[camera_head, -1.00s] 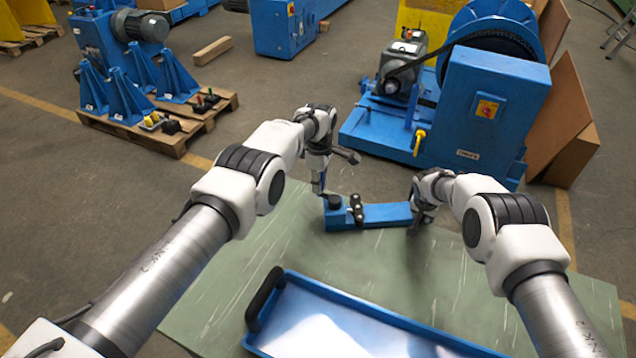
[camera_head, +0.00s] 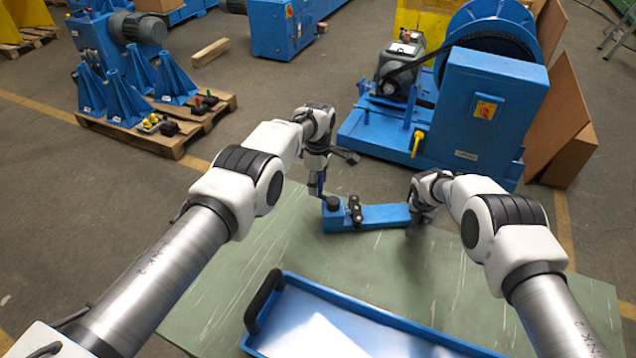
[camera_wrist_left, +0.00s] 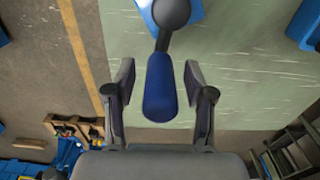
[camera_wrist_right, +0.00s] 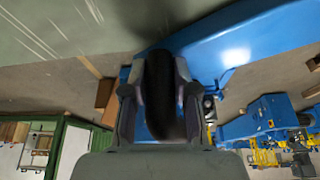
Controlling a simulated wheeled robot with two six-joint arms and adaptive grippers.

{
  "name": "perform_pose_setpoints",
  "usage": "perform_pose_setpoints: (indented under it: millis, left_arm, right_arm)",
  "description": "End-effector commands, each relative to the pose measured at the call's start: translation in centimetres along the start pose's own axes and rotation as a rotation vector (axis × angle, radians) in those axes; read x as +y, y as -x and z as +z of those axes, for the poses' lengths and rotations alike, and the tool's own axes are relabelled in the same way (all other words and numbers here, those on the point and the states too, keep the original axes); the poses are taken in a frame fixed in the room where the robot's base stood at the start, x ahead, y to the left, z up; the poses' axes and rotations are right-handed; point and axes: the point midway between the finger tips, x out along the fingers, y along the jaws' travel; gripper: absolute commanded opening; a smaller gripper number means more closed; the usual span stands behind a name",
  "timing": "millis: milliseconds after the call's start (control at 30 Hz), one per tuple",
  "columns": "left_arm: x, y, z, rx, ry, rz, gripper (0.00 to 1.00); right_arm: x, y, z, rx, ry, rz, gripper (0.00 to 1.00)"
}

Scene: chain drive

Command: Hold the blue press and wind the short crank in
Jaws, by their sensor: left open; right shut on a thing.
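The blue press (camera_head: 372,216) lies across the far part of the green table, with a dark round hub (camera_head: 333,203) at its left end. The short crank's blue grip (camera_wrist_left: 160,88) sits between the fingers of my left gripper (camera_wrist_left: 157,95) in the left wrist view. Those fingers are open, with a gap on each side of the grip. My right gripper (camera_wrist_right: 160,95) is shut on a dark part at the press's right end. In the right wrist view the press (camera_wrist_right: 235,42) runs off to the upper right. In the head view my right gripper (camera_head: 423,205) hides that end.
A blue tray (camera_head: 385,318) with a black handle (camera_head: 265,300) lies at the table's near side. Bare green tabletop (camera_head: 330,258) lies between tray and press. A large blue machine (camera_head: 490,110) stands on the floor beyond the table.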

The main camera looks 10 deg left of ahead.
Motion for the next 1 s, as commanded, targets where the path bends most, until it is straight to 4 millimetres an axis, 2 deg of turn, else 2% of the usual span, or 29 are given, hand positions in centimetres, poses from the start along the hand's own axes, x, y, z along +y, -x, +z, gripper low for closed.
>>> perform_pose_setpoints:
  millis: [167,300,500,933,1000]
  left_arm:
    - [0.1,3.7,0.0,0.001,-0.001,0.004,0.54]
    - [0.1,7.4,0.0,0.001,-0.001,0.003,0.54]
    - [0.0,10.8,0.0,0.001,-0.001,0.001,0.54]
    - [0.1,11.4,0.0,0.000,-0.032,0.003,0.54]
    - [1.3,11.4,0.0,0.006,-0.100,0.061,0.54]
  right_arm:
    - [0.0,0.1,-0.1,0.001,-0.001,-0.001,0.00]
    - [0.0,0.0,-0.1,0.001,-0.001,-0.001,0.00]
    - [0.0,0.0,0.0,0.001,0.000,-0.001,0.00]
    - [0.0,0.0,0.0,0.000,0.000,0.000,0.00]
    - [0.0,0.0,0.0,0.000,0.000,0.000,0.00]
